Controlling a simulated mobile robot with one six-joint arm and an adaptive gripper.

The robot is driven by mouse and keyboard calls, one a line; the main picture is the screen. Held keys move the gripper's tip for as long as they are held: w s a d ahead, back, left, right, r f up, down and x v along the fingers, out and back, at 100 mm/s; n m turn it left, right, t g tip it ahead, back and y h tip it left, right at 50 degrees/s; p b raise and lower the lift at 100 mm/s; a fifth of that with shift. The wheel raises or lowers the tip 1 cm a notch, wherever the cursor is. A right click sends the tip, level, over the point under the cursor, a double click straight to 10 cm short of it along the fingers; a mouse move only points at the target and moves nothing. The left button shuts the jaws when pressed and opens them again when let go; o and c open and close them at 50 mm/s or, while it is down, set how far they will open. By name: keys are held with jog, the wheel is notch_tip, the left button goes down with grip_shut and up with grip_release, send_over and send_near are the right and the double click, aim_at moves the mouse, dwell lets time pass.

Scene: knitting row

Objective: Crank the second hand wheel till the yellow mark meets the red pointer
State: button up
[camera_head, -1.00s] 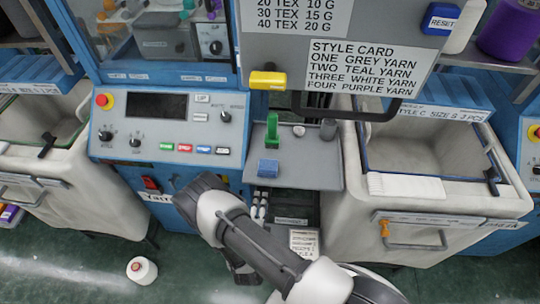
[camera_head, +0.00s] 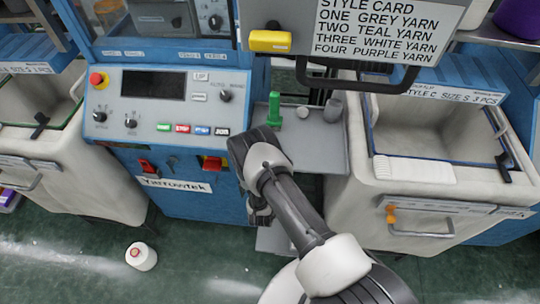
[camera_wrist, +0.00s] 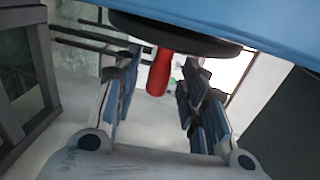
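In the wrist view a red handle (camera_wrist: 159,72) hangs below a dark round disc (camera_wrist: 185,30), which looks like a hand wheel under a blue panel. My gripper (camera_wrist: 156,82) is open, with one finger on each side of the red handle. A gap shows on both sides, and I cannot tell any contact. In the head view my gripper (camera_head: 260,212) is low in front of the blue machine (camera_head: 195,205), mostly hidden by my own arm. The hand wheels, the yellow mark and the red pointer cannot be made out there.
A grey shelf (camera_head: 318,150) with a green upright part (camera_head: 274,110) juts out above my arm. Pale bins (camera_head: 400,215) stand at both sides. A dark frame (camera_wrist: 30,85) is close left in the wrist view.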

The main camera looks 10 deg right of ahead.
jog(key=shift+x, duration=1.1)
jog(key=shift+c, duration=0.6)
grip_shut()
